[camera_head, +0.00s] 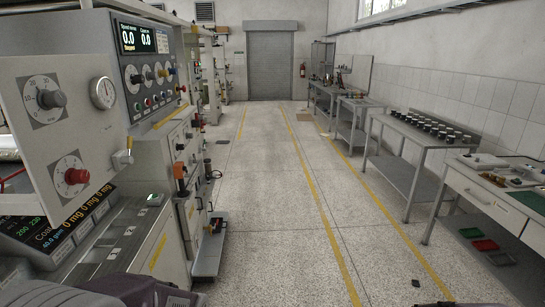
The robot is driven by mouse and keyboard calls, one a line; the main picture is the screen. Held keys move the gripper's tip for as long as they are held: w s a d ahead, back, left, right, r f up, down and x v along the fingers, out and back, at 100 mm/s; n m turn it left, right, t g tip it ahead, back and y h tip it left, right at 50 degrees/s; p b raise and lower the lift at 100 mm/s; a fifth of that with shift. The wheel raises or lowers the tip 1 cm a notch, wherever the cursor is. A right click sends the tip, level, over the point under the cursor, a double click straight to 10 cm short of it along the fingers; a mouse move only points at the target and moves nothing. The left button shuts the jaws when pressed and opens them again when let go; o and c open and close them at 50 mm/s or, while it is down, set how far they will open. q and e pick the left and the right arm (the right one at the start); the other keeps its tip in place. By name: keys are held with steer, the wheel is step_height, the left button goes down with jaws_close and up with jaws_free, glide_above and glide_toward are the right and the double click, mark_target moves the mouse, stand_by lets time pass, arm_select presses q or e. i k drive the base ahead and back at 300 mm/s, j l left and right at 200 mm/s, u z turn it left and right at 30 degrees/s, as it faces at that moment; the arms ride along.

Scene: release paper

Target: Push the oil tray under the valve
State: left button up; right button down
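A low grey metal tray (208,262) sits on the floor against the foot of the machine at left. It looks like the oil tray, but I cannot be sure. An orange-handled valve (180,172) is on the machine's side face, above and left of the tray. A small brass valve-like fitting (123,157) sticks out from the front panel. Dark parts along the bottom left edge look like my own arm. No gripper fingertips can be made out, so neither gripper is in view.
The control machine (150,100) with dials and displays fills the left. Metal tables (415,132) and a workbench (490,195) with drawers line the right.

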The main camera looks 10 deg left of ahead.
mark_target(213, 220)
steer(key=i+j, duration=0.1)
steer(key=i, duration=0.55)
steer(key=i+z, duration=0.1)
steer(key=i, duration=0.6)
steer(key=i+j, duration=0.2)
steer(key=i, duration=0.45)
steer(key=i+j, duration=0.15)
steer(key=i, duration=0.5)
steer(key=i+u, duration=0.3)
steer(key=i, duration=0.25)
steer(key=i+l+u, duration=0.25)
steer(key=i, duration=0.25)
steer(key=i+l+u, duration=0.3)
steer(key=i, duration=0.2)
steer(key=i+u, duration=0.3)
steer(key=u, duration=0.2)
steer(key=i+u, duration=0.25)
steer(key=u, duration=0.2)
steer(key=i+l+u, duration=0.25)
steer(key=u, duration=0.25)
steer(key=i+l+u, duration=0.2)
steer(key=u, duration=0.25)
